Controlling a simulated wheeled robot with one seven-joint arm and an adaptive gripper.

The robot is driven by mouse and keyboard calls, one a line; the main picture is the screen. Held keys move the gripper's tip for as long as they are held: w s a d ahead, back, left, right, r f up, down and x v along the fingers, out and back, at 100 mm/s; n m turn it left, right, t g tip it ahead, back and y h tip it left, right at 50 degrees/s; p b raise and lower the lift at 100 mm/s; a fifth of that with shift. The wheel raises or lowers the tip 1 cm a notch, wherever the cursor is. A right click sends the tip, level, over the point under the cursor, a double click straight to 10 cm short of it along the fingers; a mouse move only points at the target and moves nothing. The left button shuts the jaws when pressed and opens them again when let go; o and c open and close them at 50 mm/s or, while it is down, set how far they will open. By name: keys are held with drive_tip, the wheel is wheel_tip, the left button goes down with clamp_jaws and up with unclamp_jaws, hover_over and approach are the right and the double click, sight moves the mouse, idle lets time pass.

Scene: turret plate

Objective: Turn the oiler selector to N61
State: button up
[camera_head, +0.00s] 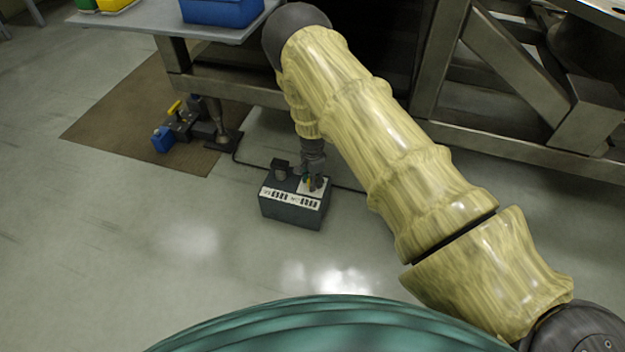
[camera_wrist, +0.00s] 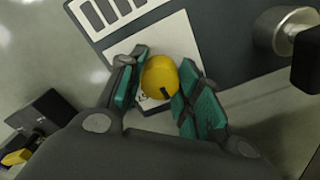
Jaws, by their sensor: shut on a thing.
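The oiler selector is a yellow round knob (camera_wrist: 160,78) with a dark pointer line, on a white label plate on top of a dark grey box (camera_head: 290,211). My gripper (camera_wrist: 158,88) has its teal-padded fingers on either side of the knob and is shut on it. In the head view my gripper (camera_head: 312,182) reaches down to the right part of the box top. The fingers and palm cover most of the dial markings, so I cannot read the position that the pointer line marks.
A metal cylinder fitting (camera_wrist: 287,30) stands on the box beside my gripper. A cable runs from the box along the floor. A brown mat (camera_head: 120,125) with a blue and yellow device (camera_head: 163,139) lies to the left. A steel frame (camera_head: 520,145) stands behind; the front floor is clear.

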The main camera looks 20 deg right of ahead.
drive_tip(key=n+p, duration=0.3)
drive_tip(key=n, duration=0.2)
drive_tip(key=shift+r+n, duration=0.15)
drive_tip(key=shift+n, duration=0.15)
drive_tip(key=n+p, duration=0.2)
drive_tip(key=n, duration=0.3)
drive_tip(key=shift+n, duration=0.4)
drive_tip(key=o, duration=1.1)
drive_tip(key=shift+c, duration=0.2)
wheel_tip(320, 180, up, 12)
drive_tip(key=shift+f, duration=0.2)
